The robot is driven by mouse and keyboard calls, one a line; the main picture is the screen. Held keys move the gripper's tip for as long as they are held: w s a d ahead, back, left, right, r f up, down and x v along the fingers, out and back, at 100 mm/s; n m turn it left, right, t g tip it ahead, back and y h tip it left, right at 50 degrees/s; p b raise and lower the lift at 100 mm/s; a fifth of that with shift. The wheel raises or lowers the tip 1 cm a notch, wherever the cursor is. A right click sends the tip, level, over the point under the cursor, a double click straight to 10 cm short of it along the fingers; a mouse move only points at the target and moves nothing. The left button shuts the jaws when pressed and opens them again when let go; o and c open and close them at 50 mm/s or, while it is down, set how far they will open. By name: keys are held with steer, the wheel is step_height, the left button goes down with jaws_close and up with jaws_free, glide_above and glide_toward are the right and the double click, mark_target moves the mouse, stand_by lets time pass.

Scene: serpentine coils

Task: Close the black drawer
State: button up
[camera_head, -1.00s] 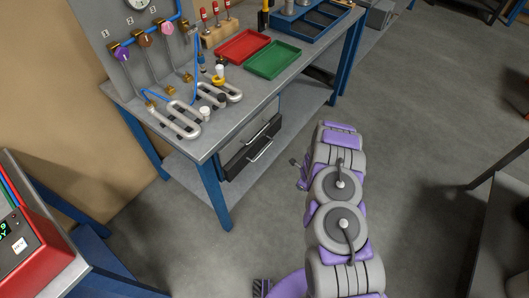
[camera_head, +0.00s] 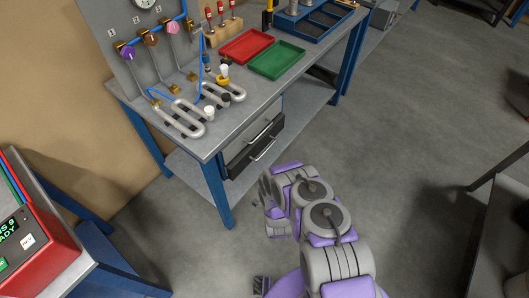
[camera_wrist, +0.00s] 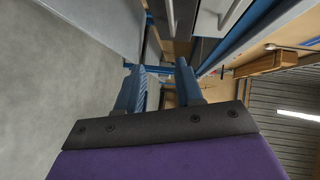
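The black drawer (camera_head: 245,155) is under the near end of the workbench, in a grey cabinet. Its dark front appears to stand out from the cabinet, but I cannot tell how far. Pale bar handles show at the drawer fronts. My gripper (camera_head: 268,192) is below and slightly right of the drawer in the head view, apart from it; its fingers are hard to make out there. In the wrist view my gripper (camera_wrist: 160,78) has its two blue fingers apart with nothing between them. A pale drawer front with a bar handle shows at the top of that view.
The workbench (camera_head: 205,143) carries coiled pipes, a red tray (camera_head: 246,46) and a green tray (camera_head: 276,60). Its blue front leg (camera_head: 216,190) stands left of the drawer. A red device (camera_head: 42,240) is at lower left. Grey floor (camera_head: 400,140) is clear to the right.

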steer(key=a, duration=0.2)
steer(key=y+b, duration=0.1)
steer(key=b, duration=0.4)
glide_toward(265, 151)
steer(key=x, duration=1)
steer(key=shift+a+f, duration=0.15)
steer(key=shift+f, duration=0.25)
jaws_close()
steer(key=shift+s, duration=0.1)
